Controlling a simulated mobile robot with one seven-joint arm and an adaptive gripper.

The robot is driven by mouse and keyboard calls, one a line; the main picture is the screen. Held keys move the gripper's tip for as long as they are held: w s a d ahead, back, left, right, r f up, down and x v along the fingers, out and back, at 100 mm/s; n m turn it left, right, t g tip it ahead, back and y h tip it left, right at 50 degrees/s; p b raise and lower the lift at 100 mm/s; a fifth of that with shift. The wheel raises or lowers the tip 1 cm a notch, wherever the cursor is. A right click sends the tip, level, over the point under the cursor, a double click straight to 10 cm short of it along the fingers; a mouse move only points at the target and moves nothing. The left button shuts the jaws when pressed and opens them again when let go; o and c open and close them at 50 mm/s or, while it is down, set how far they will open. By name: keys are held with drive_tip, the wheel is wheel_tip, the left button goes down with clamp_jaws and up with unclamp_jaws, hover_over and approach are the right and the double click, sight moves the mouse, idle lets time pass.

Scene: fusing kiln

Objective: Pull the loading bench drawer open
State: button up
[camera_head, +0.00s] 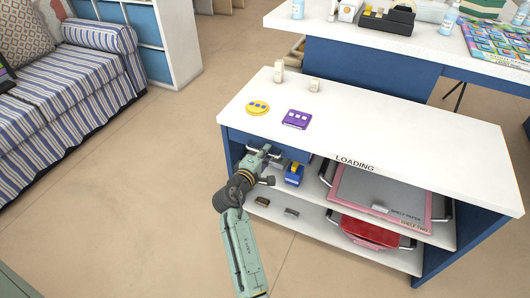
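The loading bench (440,150) has a white top marked LOADING and a blue body. Its drawer front (291,152) is a blue panel under the left part of the top, and it looks closed, flush with the bench. My gripper (264,153) is at the drawer front, with my grey-green arm reaching up from below. The gripper and wrist cover part of the drawer and its handle area. I cannot tell whether the fingers touch a handle or whether they are open or shut.
A blue tape dispenser (294,173) stands on the shelf just right of my gripper. A yellow disc (258,107) and a purple tile (297,119) lie on the top. A striped sofa (70,90) is at left. The floor (130,190) before the bench is clear.

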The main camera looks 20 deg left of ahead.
drive_tip(key=shift+c, duration=0.2)
clamp_jaws()
idle(0.6)
